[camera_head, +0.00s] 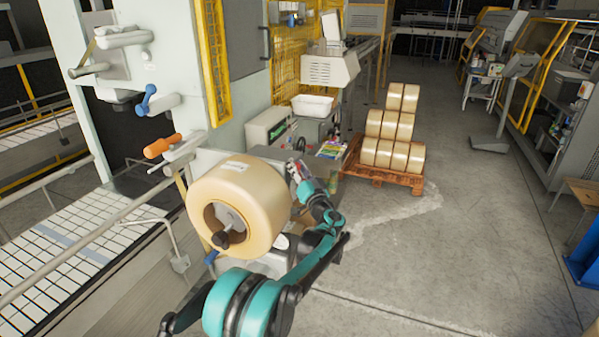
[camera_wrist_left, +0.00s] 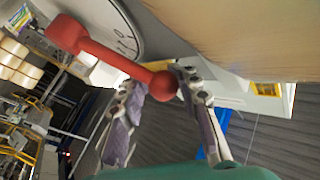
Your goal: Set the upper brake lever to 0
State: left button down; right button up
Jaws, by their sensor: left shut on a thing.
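A red lever (camera_wrist_left: 115,60) with a thick knob at each end shows in the left wrist view, slanting across a pale round dial (camera_wrist_left: 112,22) with dark tick marks. I cannot read its setting. My left gripper (camera_wrist_left: 163,86) is shut on the lever's smaller knob, one finger on each side. In the head view, my left gripper (camera_head: 300,178) is at the right side of the large tan tape roll (camera_head: 262,195), beside the machine. The lever is mostly hidden there. My right gripper is in neither view.
A blue handle (camera_head: 146,99) and an orange handle (camera_head: 162,146) stick out of the machine at the left. A pallet (camera_head: 383,173) of stacked tape rolls stands behind my left arm. The floor (camera_head: 455,250) to the right is clear.

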pick_arm(q)
jog(key=shift+s+a+f+n+y, duration=0.1)
jog(key=shift+s+f+n+y, duration=0.1)
jog(key=shift+s+n+y, duration=0.15)
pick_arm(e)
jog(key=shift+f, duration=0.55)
pick_arm(q)
jog(key=c, duration=1.1)
grip_release()
jog(key=shift+r, duration=0.1)
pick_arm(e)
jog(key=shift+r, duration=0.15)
